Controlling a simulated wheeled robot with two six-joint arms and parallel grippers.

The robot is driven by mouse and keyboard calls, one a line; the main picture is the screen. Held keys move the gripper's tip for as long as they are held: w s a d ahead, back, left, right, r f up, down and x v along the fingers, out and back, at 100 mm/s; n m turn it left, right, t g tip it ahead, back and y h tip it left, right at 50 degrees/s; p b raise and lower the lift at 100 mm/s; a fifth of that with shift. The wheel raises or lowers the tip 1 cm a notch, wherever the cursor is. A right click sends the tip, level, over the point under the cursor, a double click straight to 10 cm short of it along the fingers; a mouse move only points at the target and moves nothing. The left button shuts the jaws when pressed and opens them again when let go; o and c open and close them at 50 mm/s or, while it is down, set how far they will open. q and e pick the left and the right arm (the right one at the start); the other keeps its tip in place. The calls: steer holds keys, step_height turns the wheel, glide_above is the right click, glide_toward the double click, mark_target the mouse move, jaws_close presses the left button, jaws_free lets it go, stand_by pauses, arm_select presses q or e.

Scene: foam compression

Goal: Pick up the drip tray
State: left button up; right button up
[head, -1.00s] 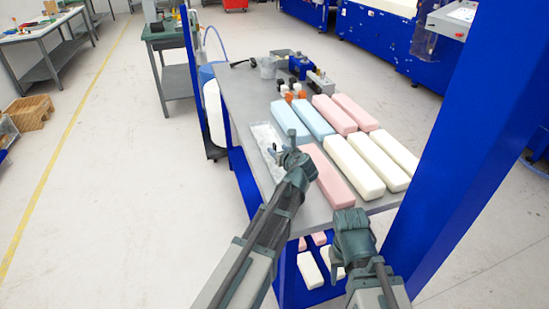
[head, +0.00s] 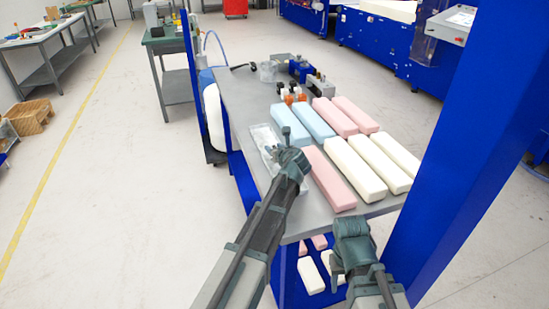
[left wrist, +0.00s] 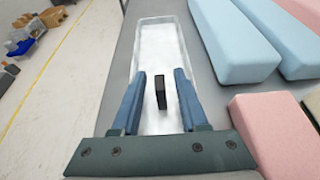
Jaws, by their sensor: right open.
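The drip tray (head: 262,134) is a shallow, clear, whitish tray lying along the left edge of the grey table. It fills the upper middle of the left wrist view (left wrist: 160,38). My left gripper (head: 279,146) is over the tray's near part, open. In the left wrist view its two blue fingers (left wrist: 160,76) stand on either side of a small dark upright block (left wrist: 161,95), with a gap on each side. Whether the block is part of the tray I cannot tell. My right gripper (head: 352,228) is open and empty at the table's front edge.
Blue foam blocks (head: 284,124) lie right of the tray, with a pink block (head: 328,180) close to my left gripper and white blocks (head: 355,168) beyond. A blue post (head: 470,140) rises at right.

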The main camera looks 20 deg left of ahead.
arm_select(q)
jaws_close()
stand_by(1.2)
